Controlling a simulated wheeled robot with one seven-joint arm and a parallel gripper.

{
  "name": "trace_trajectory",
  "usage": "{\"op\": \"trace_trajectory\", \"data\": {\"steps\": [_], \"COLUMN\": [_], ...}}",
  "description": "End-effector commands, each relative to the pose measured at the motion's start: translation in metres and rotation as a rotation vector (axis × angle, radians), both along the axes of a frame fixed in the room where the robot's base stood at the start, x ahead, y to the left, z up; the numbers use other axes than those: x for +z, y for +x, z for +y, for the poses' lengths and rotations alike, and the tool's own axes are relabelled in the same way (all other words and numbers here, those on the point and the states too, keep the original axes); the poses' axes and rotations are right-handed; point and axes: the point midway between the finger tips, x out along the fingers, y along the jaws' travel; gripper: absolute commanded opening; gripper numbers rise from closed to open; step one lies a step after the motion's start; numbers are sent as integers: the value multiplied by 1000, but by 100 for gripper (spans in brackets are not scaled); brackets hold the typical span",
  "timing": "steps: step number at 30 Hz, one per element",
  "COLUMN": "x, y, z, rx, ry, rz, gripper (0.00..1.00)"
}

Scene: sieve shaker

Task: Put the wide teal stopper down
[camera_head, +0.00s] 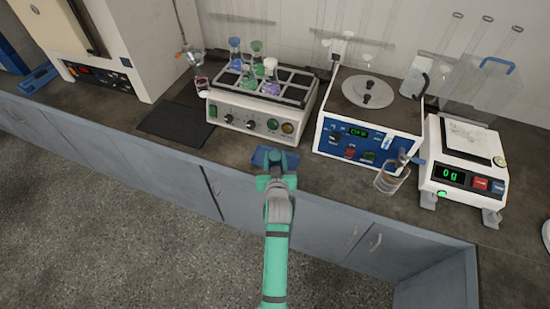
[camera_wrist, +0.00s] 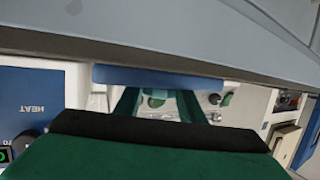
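My teal gripper (camera_head: 272,166) is at the front edge of the bench, over a small blue tray-like piece (camera_head: 257,155). In the wrist view its two dark green fingers (camera_wrist: 158,104) stand apart with a gap between them. Their tips end at a blue bar (camera_wrist: 158,77), seemingly the near wall of the same piece, which hides them. I cannot make out the wide teal stopper apart from the teal gripper, and cannot tell whether it is between the fingertips.
Behind stands a white shaker (camera_head: 250,118) with several coloured flasks. To the right are a blue-fronted heating unit (camera_head: 368,130), a beaker (camera_head: 391,178) and a balance (camera_head: 464,165) reading 0 g. A dark mat (camera_head: 177,124) lies left. Bare bench shows around the blue piece.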

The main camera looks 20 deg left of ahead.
Motion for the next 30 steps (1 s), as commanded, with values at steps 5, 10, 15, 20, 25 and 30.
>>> {"op": "trace_trajectory", "data": {"steps": [5, 10, 15, 20, 25, 30], "x": [-16, -5, 8, 21, 30, 35], "y": [-4, -13, -44, -73, -95, -107], "z": [-2, -6, -17, -26, -35, -41], "rx": [0, -1, -1, 1, 0, -1], "ry": [-15, -16, -13, -10, -10, -8], "rz": [34, 36, 30, 26, 23, 21], "gripper": [43, 43, 43, 43, 43, 43]}}
